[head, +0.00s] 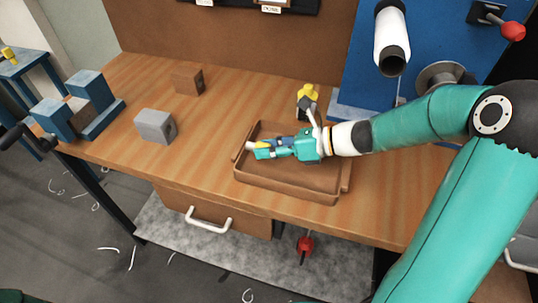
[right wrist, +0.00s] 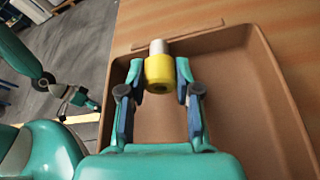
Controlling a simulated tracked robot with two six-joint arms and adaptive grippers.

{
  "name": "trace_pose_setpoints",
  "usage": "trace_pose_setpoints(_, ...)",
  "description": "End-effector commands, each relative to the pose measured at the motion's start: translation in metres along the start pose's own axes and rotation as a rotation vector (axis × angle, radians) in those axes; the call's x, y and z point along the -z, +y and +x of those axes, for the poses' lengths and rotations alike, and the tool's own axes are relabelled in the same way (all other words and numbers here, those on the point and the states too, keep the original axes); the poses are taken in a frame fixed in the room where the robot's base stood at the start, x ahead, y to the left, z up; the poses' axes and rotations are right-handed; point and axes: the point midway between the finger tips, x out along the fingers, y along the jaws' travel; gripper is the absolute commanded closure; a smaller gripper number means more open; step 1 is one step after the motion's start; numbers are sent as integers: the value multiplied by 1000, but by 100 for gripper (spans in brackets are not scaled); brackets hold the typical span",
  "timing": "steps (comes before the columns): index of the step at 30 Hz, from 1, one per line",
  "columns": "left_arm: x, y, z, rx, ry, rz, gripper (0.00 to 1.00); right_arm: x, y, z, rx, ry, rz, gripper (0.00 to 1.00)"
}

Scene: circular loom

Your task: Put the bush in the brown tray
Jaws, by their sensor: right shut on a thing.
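The bush is a short yellow collar with a pale cylindrical end and a dark hole; it shows in the right wrist view (right wrist: 159,73) between my fingertips. My right gripper (head: 260,149) is shut on it, with a finger on each side (right wrist: 160,78). In the head view the gripper is over the left part of the brown tray (head: 285,188), and the fingers partly hide the bush. The tray is empty where I see it; its floor also shows in the right wrist view (right wrist: 240,95). I cannot tell the bush's exact height above the floor. My left gripper (right wrist: 91,103) is small at the left of the right wrist view.
A yellow-topped dark fixture (head: 307,98) stands just behind the tray. A grey block (head: 154,126), a brown block (head: 187,81) and a blue vice-like fixture (head: 85,108) are to the left. The table between the grey block and the tray is clear.

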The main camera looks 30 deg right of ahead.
Motion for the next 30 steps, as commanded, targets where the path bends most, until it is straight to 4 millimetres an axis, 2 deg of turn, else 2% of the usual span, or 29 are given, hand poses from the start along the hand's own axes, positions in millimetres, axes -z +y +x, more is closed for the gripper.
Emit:
trace_pose_setpoints(3,0,-1,3,0,0,0,0,17,-6,7,-1,1,6,100)
trace_pose_setpoints(6,0,-1,4,0,0,0,0,22,-8,10,-1,1,2,100)
trace_pose_setpoints(29,0,-5,14,0,0,0,0,39,-11,16,-3,12,9,100)
trace_pose_setpoints(30,0,-5,14,0,0,0,0,39,-11,16,-3,12,10,66)
